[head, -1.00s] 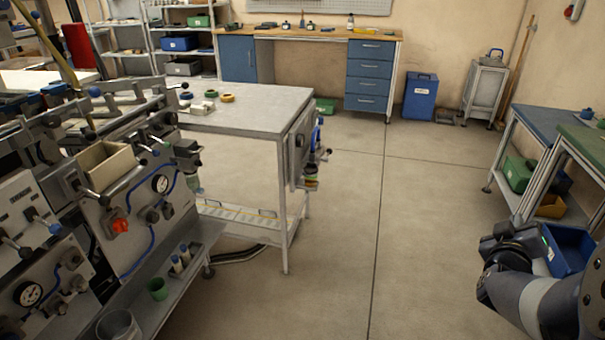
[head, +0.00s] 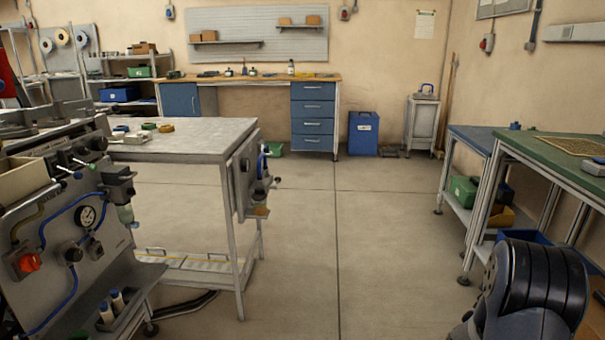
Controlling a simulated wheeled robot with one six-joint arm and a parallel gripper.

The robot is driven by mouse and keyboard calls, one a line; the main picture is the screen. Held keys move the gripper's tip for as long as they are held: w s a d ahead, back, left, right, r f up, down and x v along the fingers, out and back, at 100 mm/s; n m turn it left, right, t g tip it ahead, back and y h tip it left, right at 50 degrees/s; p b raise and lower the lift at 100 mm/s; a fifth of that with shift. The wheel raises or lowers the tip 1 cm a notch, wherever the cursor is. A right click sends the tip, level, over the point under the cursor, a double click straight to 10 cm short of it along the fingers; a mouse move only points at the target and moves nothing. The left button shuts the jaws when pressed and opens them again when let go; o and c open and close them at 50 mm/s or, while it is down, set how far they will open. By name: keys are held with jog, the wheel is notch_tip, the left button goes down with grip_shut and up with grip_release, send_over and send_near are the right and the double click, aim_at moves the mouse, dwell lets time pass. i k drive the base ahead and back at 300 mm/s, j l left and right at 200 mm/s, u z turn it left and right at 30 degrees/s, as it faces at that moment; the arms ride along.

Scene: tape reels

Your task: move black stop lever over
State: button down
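I cannot single out the black stop lever. Small levers with dark knobs show on the grey machine (head: 105,235) at the left. More small dark knobs or handles show on the panel (head: 245,180) at the right end of the grey table (head: 190,142); they are too small to tell apart. My gripper is not in view. Only a dark part of my arm shows at the lower right, well apart from the machine and the table.
Open floor (head: 350,240) runs down the middle to the workbench (head: 312,115) at the back wall. A green-topped bench (head: 550,155) and a blue-topped bench (head: 475,140) stand at the right. A blue bin (head: 363,135) stands by the back wall.

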aim_at(62, 183)
jog(key=u, duration=2.6)
jog(key=i+u, duration=0.1)
jog(key=u, duration=0.15)
jog(key=i+l, duration=0.85)
